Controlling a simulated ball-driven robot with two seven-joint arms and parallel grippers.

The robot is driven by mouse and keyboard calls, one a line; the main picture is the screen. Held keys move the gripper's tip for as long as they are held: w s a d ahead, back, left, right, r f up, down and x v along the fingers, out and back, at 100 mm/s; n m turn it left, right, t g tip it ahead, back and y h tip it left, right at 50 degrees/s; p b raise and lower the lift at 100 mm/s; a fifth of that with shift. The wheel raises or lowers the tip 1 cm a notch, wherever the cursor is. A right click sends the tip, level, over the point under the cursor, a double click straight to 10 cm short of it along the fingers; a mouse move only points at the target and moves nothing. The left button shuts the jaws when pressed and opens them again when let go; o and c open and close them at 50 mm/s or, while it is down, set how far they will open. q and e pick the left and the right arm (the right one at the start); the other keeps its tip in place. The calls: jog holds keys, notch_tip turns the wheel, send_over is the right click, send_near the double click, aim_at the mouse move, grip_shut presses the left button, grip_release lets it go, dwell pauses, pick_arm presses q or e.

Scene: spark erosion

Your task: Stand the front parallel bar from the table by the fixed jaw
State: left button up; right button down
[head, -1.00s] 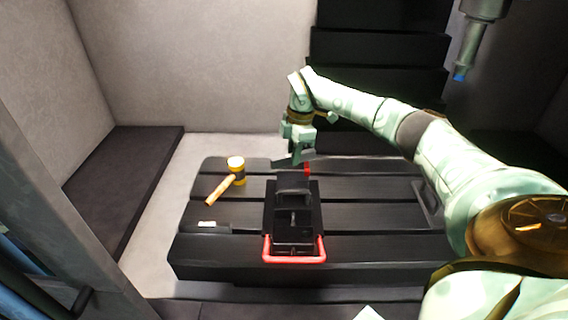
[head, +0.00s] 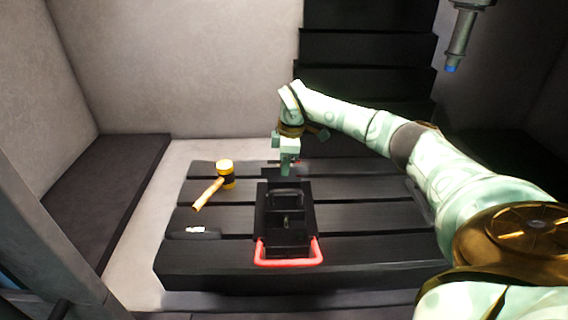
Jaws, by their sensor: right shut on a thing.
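The black vise (head: 287,240) lies on the dark slatted table (head: 370,250), with a red U-shaped handle (head: 289,262) at its near end. My right gripper (head: 287,171) is over the far end of the vise, pointing down. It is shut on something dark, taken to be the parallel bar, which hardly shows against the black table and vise. I cannot tell whether that bar touches the vise or which jaw is the fixed one. My left gripper is out of view.
A dark flat piece with a white label (head: 194,230) lies at the table's left front. A spindle with a blue tip (head: 452,68) hangs at the upper right. Table slats around the vise are mostly clear.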

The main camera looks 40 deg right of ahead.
aim_at(285, 178)
jog(key=shift+f+b, duration=0.35)
jog(key=shift+f, duration=0.3)
jog(key=shift+f+b, duration=0.5)
jog(key=shift+f, duration=1.45)
jog(key=c, duration=1.5)
grip_release()
jog(key=shift+o, duration=0.9)
jog(key=shift+s+a+r, duration=0.1)
jog(key=shift+r, duration=0.05)
